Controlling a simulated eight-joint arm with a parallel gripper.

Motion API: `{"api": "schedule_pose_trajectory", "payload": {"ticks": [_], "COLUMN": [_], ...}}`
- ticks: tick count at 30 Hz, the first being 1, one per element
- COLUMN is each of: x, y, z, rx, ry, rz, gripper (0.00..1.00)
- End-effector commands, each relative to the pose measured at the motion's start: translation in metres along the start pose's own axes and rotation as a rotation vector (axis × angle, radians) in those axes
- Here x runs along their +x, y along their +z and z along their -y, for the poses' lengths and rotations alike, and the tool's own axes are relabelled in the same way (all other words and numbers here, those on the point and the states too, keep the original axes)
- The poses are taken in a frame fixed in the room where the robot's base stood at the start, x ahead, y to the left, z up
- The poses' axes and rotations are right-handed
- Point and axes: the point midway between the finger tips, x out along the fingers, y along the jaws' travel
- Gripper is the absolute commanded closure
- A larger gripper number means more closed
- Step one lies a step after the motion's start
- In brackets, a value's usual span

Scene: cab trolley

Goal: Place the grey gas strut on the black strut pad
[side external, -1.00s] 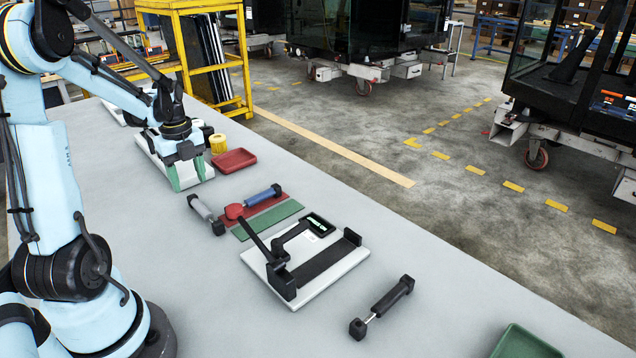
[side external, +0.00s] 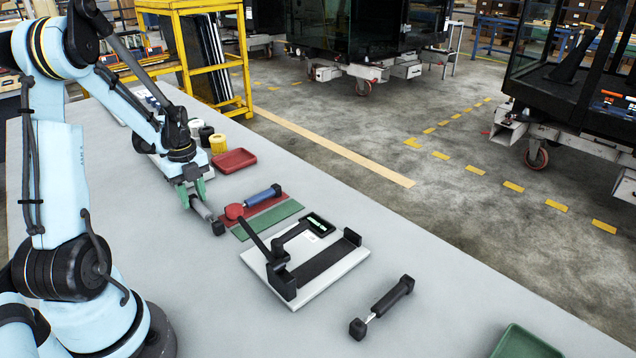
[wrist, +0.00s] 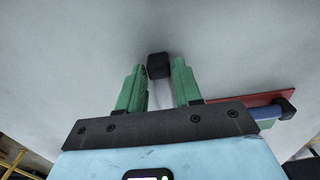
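The grey gas strut (side external: 202,210) lies on the grey bench, left of the red and green mats, with a black end toward the camera. My gripper (side external: 193,197) is low over its far part. In the wrist view the green fingers of my gripper (wrist: 160,88) stand apart on either side of the strut's grey body (wrist: 161,94), with narrow gaps; its black end (wrist: 158,66) shows beyond the fingertips. The long black pad (side external: 320,262) lies bare on a white plate with a small display, right of the mats.
A blue strut (side external: 263,195) lies on the red mat (side external: 270,202); the green mat (side external: 270,220) is bare. A black lever stands on the white plate (side external: 318,290). A black strut (side external: 385,302) lies to the right. A red tray (side external: 234,160) is behind my gripper.

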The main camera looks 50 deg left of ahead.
Motion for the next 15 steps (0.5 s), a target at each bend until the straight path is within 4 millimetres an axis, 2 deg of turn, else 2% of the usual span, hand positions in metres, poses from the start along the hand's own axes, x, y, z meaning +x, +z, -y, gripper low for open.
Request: {"api": "schedule_pose_trajectory", "payload": {"ticks": [1, 6, 15], "x": [-0.0001, -0.0002, -0.0008], "y": [0.0000, 0.0000, 0.0000], "z": [0.0000, 0.0000, 0.0000], "rx": [0.000, 0.000, 0.000], "ry": [0.000, 0.000, 0.000], "rz": [0.000, 0.000, 0.000], "gripper": [0.74, 1.00, 1.00]}}
